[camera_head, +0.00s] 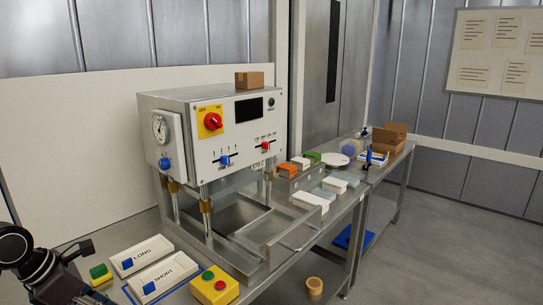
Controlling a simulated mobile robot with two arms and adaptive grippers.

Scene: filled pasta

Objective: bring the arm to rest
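My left gripper (92,272) is at the lower left corner, its dark arm coming in from the left edge. My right gripper is not in view.
A grey press machine (177,105) stands on the metal table. The SHORT tray (163,276) and a yellow button box (214,287) are in front. Several small boxes (310,201) line the right side. An open cardboard box (388,137) is farther back. The right floor is clear.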

